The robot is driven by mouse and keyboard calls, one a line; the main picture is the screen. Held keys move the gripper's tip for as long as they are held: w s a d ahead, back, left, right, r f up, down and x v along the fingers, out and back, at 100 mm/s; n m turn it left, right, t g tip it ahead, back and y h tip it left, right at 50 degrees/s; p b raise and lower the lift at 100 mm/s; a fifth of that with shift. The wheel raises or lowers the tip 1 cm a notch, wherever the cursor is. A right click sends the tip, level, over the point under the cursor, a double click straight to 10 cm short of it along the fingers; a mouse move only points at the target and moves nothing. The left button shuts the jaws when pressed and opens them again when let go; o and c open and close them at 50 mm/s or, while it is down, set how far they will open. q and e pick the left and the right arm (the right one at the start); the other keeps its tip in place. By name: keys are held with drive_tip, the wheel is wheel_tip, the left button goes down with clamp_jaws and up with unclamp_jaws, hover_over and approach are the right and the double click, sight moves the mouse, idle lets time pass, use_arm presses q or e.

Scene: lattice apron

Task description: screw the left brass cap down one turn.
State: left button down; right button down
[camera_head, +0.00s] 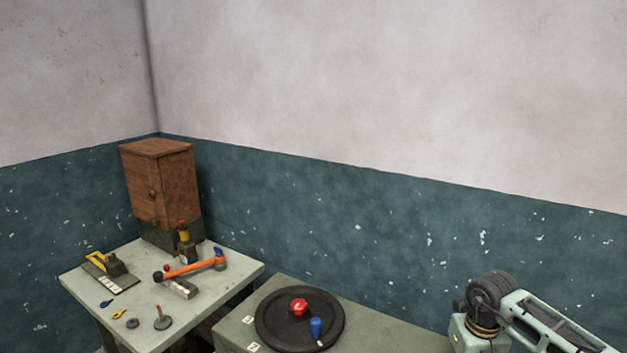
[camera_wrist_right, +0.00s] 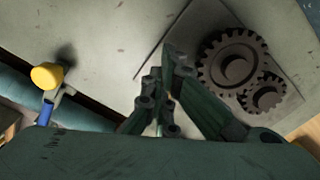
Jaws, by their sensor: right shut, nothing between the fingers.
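I cannot make out a brass cap in either view. My right gripper (camera_wrist_right: 172,62) shows in the right wrist view with its dark green fingers together and nothing between them. It is over a grey-green surface (camera_wrist_right: 110,35), left of a large dark gear (camera_wrist_right: 235,66) and a smaller meshed gear (camera_wrist_right: 266,97). A yellow knob (camera_wrist_right: 47,76) with a blue part below it is at the left of that view, well apart from the fingers. My left gripper is in neither view. In the head view only links of my right arm show at the lower right.
A pale table (camera_head: 215,285) at the left carries a wooden cabinet (camera_head: 160,185), an orange-handled hammer (camera_head: 195,266) and several small tools. A green bench (camera_head: 375,325) beside it bears a black disc (camera_head: 270,335) with a red knob (camera_head: 299,306) and blue handle (camera_head: 316,328).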

drive_tip(key=shift+s+a+f, duration=0.15)
drive_tip(key=shift+s+f, duration=0.25)
drive_tip(key=shift+f, duration=0.2)
drive_tip(key=shift+w+d+b, duration=0.1)
drive_tip(key=shift+d+b, duration=0.25)
drive_tip(key=shift+d, duration=0.75)
drive_tip(key=shift+w+d+b, duration=0.15)
drive_tip(key=shift+w+b, duration=0.05)
drive_tip(key=shift+b, duration=0.1)
drive_tip(key=shift+w+d+r, duration=0.15)
drive_tip(key=shift+r, duration=0.05)
wheel_tip(320, 180, up, 6)
drive_tip(key=p, duration=0.3)
drive_tip(key=shift+w+p, duration=0.15)
drive_tip(key=shift+p, duration=0.2)
